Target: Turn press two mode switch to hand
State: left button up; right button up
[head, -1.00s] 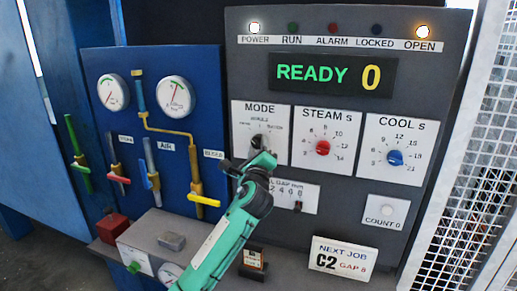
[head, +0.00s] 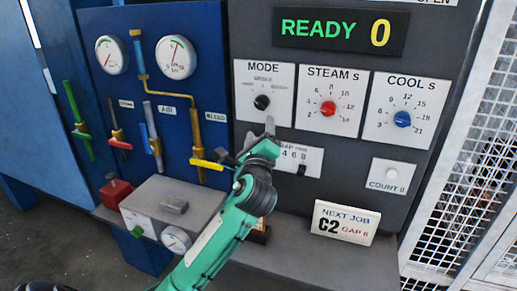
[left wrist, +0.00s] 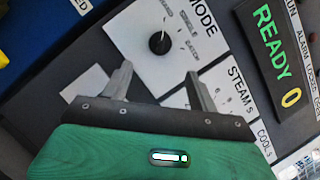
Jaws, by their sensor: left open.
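The mode switch is a black round knob (head: 262,102) on a white plate marked MODE, on the dark grey panel. Its small position labels are too blurred to read surely in the head view. The knob also shows in the left wrist view (left wrist: 160,43), just beyond and between my fingertips, not touched. My left gripper (head: 268,130) is just below the knob in the head view. In the left wrist view its two grey fingers (left wrist: 159,76) are spread apart with nothing between them. My right gripper does not show.
A red STEAM knob (head: 328,108) and a blue COOL knob (head: 402,119) sit right of the mode plate. A gap counter (head: 300,160) is below it. Valves with a yellow handle (head: 206,164) are at left. A ledge with a grey box (head: 172,208) stands below.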

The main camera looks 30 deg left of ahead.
pick_arm(q)
jog(key=v, duration=0.3)
jog(key=shift+s+d+f+b, duration=0.1)
jog(key=shift+s+d+b, duration=0.05)
jog(key=shift+s+b, duration=0.2)
